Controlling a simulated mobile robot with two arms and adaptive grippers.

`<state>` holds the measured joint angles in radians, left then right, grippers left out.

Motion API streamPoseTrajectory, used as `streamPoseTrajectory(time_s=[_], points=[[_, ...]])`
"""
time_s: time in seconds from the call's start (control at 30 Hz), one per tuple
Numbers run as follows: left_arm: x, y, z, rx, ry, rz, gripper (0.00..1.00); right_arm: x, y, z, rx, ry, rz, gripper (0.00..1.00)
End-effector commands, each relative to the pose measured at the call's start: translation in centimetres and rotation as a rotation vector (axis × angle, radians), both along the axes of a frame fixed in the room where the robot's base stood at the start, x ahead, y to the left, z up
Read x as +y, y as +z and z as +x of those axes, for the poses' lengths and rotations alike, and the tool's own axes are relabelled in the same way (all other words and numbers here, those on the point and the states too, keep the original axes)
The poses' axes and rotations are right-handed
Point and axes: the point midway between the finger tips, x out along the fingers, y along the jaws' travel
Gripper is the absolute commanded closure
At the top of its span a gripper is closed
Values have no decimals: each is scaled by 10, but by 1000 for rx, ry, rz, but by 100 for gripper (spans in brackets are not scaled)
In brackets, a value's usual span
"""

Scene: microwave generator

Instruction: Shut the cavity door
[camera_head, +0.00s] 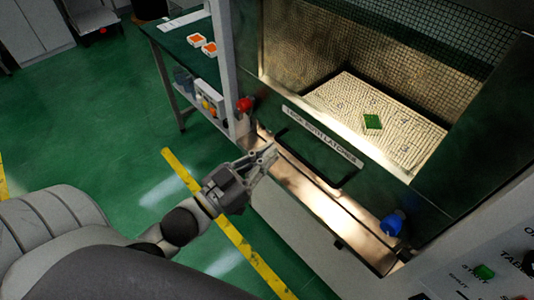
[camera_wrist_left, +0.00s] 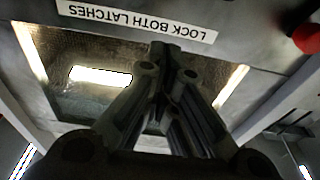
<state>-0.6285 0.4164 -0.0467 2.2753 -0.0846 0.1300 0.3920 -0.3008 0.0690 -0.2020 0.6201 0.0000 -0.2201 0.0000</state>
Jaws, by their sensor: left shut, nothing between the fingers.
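The cavity door's dark green lower rail (camera_head: 375,192) carries a white "LOCK BOTH LATCHES" label (camera_head: 320,137) and a black bar handle (camera_head: 318,172). The label shows upside down in the wrist view (camera_wrist_left: 135,20). I cannot tell how wide any gap at the door is. My left gripper (camera_head: 268,158) is shut and empty, close to the handle's left end; contact is unclear. It also shows in the wrist view (camera_wrist_left: 165,60). My right gripper is not in view.
A red knob (camera_head: 244,104) stands left of the door, and a blue knob (camera_head: 392,224) at its lower right. A copper-coloured ledge (camera_head: 315,200) runs below the rail. A control panel (camera_head: 490,255) lies lower right. Green floor at left is open; a shelf table (camera_head: 182,65) stands behind.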

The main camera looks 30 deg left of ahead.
Motion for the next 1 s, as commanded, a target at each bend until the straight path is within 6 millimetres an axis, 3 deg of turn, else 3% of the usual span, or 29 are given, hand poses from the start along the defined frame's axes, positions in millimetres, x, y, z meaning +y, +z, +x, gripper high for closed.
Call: streamPoseTrajectory(time_s=[0.53, 0.6, 0.7, 1.0], points=[[-26, 14, 72, -2, 0, -2, 100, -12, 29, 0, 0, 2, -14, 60], [-24, -3, 68, 7, 2, -2, 100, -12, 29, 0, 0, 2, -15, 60], [-23, -15, 65, 3, 3, 0, 100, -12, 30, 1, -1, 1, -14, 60], [-22, -29, 62, 0, 2, 0, 100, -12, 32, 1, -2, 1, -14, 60]])
